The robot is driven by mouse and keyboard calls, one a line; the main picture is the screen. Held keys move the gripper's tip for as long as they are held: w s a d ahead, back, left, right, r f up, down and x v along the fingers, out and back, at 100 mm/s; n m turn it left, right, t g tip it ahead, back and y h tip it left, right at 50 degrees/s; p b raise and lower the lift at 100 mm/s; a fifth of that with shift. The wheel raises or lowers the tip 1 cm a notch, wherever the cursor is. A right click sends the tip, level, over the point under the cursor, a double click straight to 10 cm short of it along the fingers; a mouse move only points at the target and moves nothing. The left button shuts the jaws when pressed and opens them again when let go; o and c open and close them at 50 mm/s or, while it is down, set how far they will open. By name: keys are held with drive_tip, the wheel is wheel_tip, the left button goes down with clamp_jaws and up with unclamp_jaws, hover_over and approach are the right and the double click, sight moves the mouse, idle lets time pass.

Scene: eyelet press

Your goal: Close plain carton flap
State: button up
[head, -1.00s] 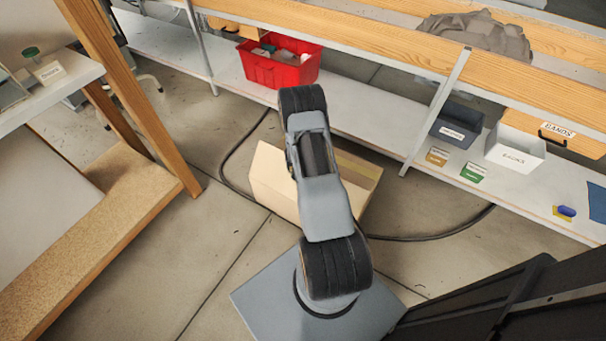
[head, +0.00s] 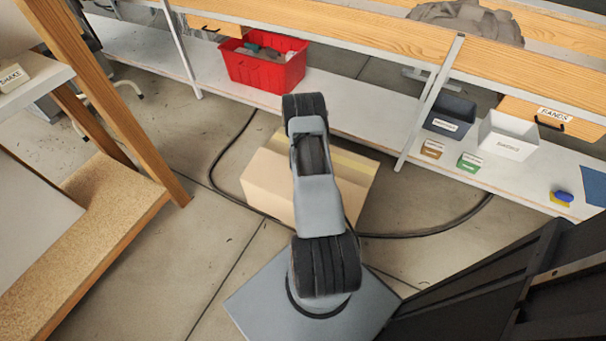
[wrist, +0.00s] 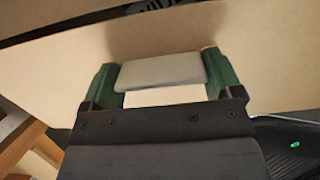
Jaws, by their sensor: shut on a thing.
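The plain tan carton (head: 265,193) stands on the floor in the head view, with my arm across its middle. Its upper panel (head: 268,164) lies close to flat, and a yellowish tape strip (head: 352,164) runs along the far right part. In the wrist view, tan cardboard (wrist: 275,50) spreads close beyond my gripper (wrist: 160,75). The green fingers are shut on a pale grey block (wrist: 160,70) that sits between them. The block is close to the cardboard; I cannot tell if they touch. The head view does not show my gripper, hidden behind my arm.
A shelf (head: 345,118) behind the carton bears a red bin (head: 265,70), a dark bin (head: 450,116) and a white bin (head: 508,135). A wooden bench (head: 110,205) stands at left. A black cable (head: 430,231) lies on the floor around the carton.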

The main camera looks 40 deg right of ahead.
drive_tip(key=shift+d+f, duration=0.3)
drive_tip(key=shift+d, duration=0.1)
drive_tip(key=o, duration=1.1)
drive_tip(key=shift+a, duration=0.1)
drive_tip(key=shift+r, duration=0.1)
drive_tip(key=p+v, duration=0.4)
drive_tip(key=v, duration=0.9)
drive_tip(key=shift+s+a+r, duration=0.15)
drive_tip(key=shift+r, duration=0.15)
